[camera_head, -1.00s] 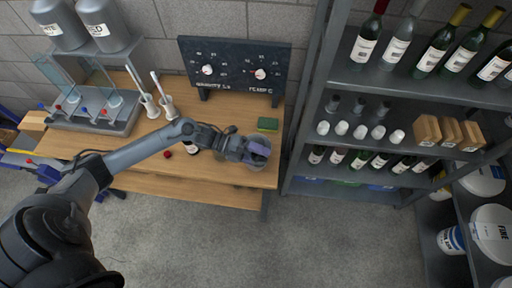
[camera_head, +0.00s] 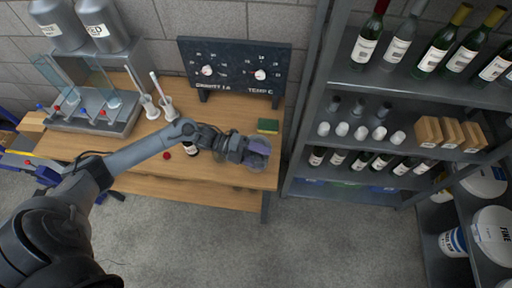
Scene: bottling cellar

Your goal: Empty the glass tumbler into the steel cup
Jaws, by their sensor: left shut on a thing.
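My left gripper (camera_head: 251,150) is over the right end of the wooden table and is shut on a clear, rounded glass (camera_head: 261,145), which looks like the glass tumbler. The fingers and wrist cover part of it, and I cannot tell its exact tilt or what is in it. A greyish round shape shows at and below the glass, but I cannot make out the steel cup for certain; it may be hidden by the hand. My right gripper is not in view.
A dark dial panel (camera_head: 235,70) stands at the back. A bottle shelf (camera_head: 330,95) rises to the right.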

